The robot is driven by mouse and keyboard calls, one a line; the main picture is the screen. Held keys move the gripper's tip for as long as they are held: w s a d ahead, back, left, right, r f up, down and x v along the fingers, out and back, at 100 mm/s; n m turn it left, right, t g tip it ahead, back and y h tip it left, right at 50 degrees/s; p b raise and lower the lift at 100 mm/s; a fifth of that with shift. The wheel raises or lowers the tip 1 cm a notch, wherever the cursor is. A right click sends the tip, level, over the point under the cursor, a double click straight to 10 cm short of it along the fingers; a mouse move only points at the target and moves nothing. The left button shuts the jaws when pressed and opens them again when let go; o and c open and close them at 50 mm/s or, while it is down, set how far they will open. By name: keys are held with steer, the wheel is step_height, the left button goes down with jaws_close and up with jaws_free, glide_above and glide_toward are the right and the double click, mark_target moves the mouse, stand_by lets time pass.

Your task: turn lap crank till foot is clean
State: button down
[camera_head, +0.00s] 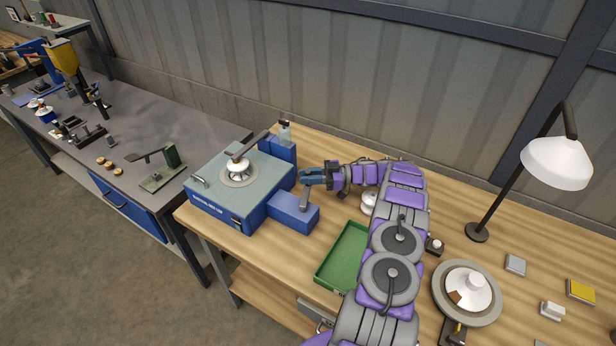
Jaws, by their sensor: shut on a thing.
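The lap (221,218) is a blue box with a pale grey top on the wooden bench. A white insulator (238,165) sits on its round plate (240,180), under a dark arm that reaches over from the back. The foot's underside is hidden, so its cleanness cannot be told. The lap crank (304,197) is a short grey lever standing up from a blue side housing (292,214). My gripper (311,175) is shut at the crank's upper end, right of the lap; its fingers partly hide the handle.
A white insulator on a round plate (492,303), a lamp (556,163) and small blocks are at the right. My arm crosses the middle of the bench. A grey workbench (155,127) with tools stands left.

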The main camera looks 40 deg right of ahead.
mark_target(309, 171)
steer(key=c, duration=1.1)
jaws_free()
steer(key=shift+d, duration=0.2)
steer(key=shift+o, duration=0.2)
step_height(309, 171, up, 4)
steer(key=shift+f, duration=0.15)
steer(key=s+a+r, duration=0.1)
steer(key=s+a, duration=0.7)
steer(key=s, duration=0.5)
steer(key=shift+a+p, duration=0.35)
steer(key=shift+a, duration=0.05)
steer(key=shift+o, duration=0.2)
steer(key=shift+r, duration=0.1)
